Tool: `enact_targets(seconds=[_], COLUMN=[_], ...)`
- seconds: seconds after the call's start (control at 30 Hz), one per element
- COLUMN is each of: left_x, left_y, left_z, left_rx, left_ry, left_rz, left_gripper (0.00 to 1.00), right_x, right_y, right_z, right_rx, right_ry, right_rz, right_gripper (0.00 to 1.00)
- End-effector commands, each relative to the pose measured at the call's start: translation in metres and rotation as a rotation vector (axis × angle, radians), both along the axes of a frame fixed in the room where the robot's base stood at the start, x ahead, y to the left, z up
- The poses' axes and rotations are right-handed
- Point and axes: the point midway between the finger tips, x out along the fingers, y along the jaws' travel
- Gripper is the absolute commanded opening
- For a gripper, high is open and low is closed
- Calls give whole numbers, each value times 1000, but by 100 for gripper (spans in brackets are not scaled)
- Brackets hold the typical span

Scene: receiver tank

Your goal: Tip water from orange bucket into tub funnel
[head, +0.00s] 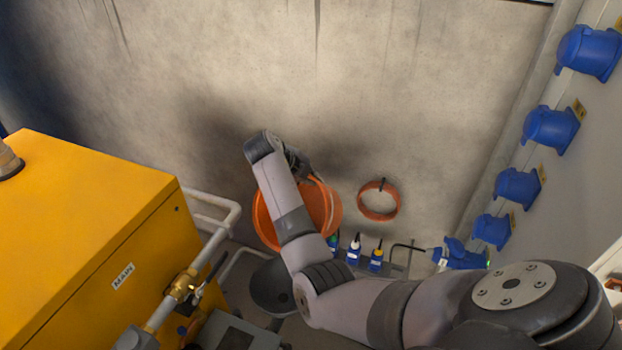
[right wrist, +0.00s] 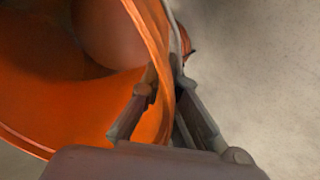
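The orange bucket (head: 326,207) is up near the wall in the head view, partly hidden behind my right arm. It also fills the left of the right wrist view (right wrist: 60,115), where its inside shows; whether water is in it I cannot tell. My right gripper (right wrist: 168,85) has one finger on each side of the bucket's rim and grips it. In the head view this gripper (head: 303,165) is mostly hidden by its wrist. A dark grey funnel (head: 268,286) sits below the bucket, partly covered by my arm. My left gripper is not in view.
A yellow cabinet (head: 90,220) marked MAIN stands left, with pipes and a brass valve (head: 182,287) beside it. An orange ring (head: 378,201) hangs on the wall. Small bottles (head: 376,258) stand on a shelf. Blue sockets (head: 550,128) line the right wall.

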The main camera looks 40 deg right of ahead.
Motion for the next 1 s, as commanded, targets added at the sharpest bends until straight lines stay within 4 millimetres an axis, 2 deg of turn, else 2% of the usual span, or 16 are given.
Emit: enact_targets(seconds=[0.73,1.0], left_x=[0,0], left_y=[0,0], left_z=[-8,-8], left_rx=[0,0], left_ry=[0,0], left_rz=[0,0], left_gripper=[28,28], right_x=[-5,-6], right_y=[21,23], right_z=[33,36], right_rx=[-198,-215], right_ry=[-65,-70], right_rz=[1,0], right_gripper=[0,0])
